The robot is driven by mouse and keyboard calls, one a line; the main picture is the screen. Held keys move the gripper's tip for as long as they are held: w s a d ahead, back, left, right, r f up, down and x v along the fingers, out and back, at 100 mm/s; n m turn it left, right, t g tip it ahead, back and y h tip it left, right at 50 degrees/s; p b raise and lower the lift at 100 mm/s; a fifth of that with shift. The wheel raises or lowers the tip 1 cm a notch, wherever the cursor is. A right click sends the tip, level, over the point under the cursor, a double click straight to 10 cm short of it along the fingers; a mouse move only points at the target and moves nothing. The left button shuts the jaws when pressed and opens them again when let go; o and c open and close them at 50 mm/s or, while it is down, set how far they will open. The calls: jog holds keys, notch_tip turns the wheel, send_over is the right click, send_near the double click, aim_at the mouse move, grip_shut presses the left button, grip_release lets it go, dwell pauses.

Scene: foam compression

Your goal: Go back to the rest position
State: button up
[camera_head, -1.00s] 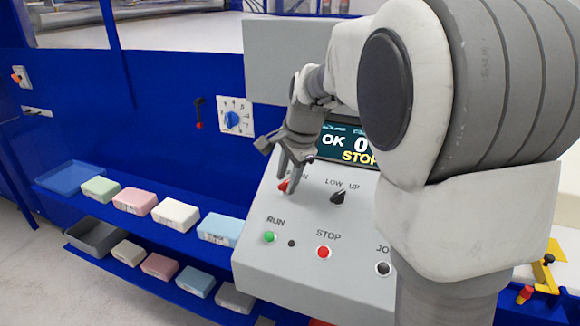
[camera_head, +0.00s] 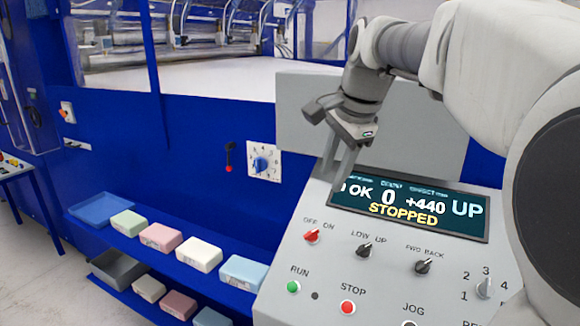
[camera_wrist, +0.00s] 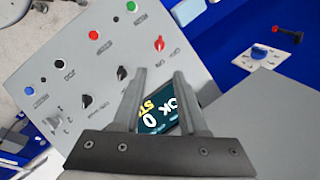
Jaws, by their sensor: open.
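My gripper (camera_head: 343,165) is open and empty in the head view, above the upper left of the grey control panel (camera_head: 300,262), by the left end of the display. The display (camera_head: 410,208) reads OK, 0, +440, UP and STOPPED. The red OFF/ON switch (camera_head: 312,236) sits below the gripper, apart from it. In the wrist view my two fingers (camera_wrist: 158,90) stand apart with nothing between them, and part of the display (camera_wrist: 160,108) shows behind them. The red switch also shows in the wrist view (camera_wrist: 159,44).
Left of the panel, a blue shelf (camera_head: 180,268) carries a blue tray (camera_head: 100,207) and several coloured foam blocks, with a grey tray (camera_head: 117,267) and more blocks below. A dial (camera_head: 262,163) and a red-tipped lever (camera_head: 229,160) are on the blue wall.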

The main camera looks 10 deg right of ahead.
dwell(0.3)
jog(key=s+a+f+n, duration=0.1)
jog(key=s+f+n, duration=0.3)
jog(key=s, duration=0.3)
jog(key=s+a+f+n+t, duration=0.1)
jog(key=s+f+n, duration=0.3)
jog(key=s, duration=0.3)
jog(key=s+f+n+h, duration=0.1)
jog(key=s+f+n, duration=0.3)
jog(key=s+n, duration=0.2)
jog(key=shift+s+a+f+t, duration=0.25)
jog(key=shift+s+a+t, duration=0.15)
jog(key=shift+s, duration=0.15)
jog(key=shift+d, duration=0.1)
